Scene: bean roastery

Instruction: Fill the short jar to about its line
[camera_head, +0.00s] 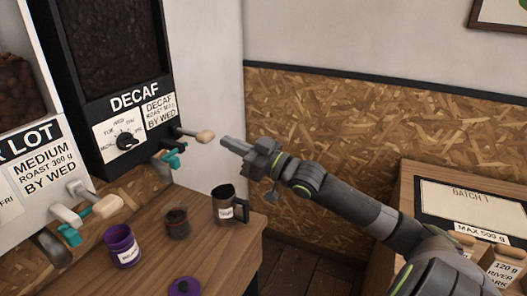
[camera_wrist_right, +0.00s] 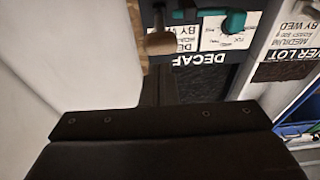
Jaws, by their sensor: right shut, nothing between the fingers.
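A small glass jar (camera_head: 177,222) with dark contents stands on the wooden counter (camera_head: 222,258), between a purple labelled cup (camera_head: 122,246) and a dark mug (camera_head: 231,206). Any fill line on it is too small to see. The DECAF hopper (camera_head: 122,75) is above, with a teal outlet (camera_head: 172,158) and a wooden-knobbed lever (camera_head: 204,136). My right gripper (camera_head: 230,144) is shut and empty, just right of the knob and seemingly apart from it. The knob shows in the right wrist view (camera_wrist_right: 161,43), upside down. My left gripper is out of view.
A round purple lid (camera_head: 184,287) lies at the counter's front. Another hopper's lever (camera_head: 105,206) sticks out at the left. A wooden table with a BATCH 1 board (camera_head: 470,205) and paper bags (camera_head: 504,270) is at the right. Open floor lies between.

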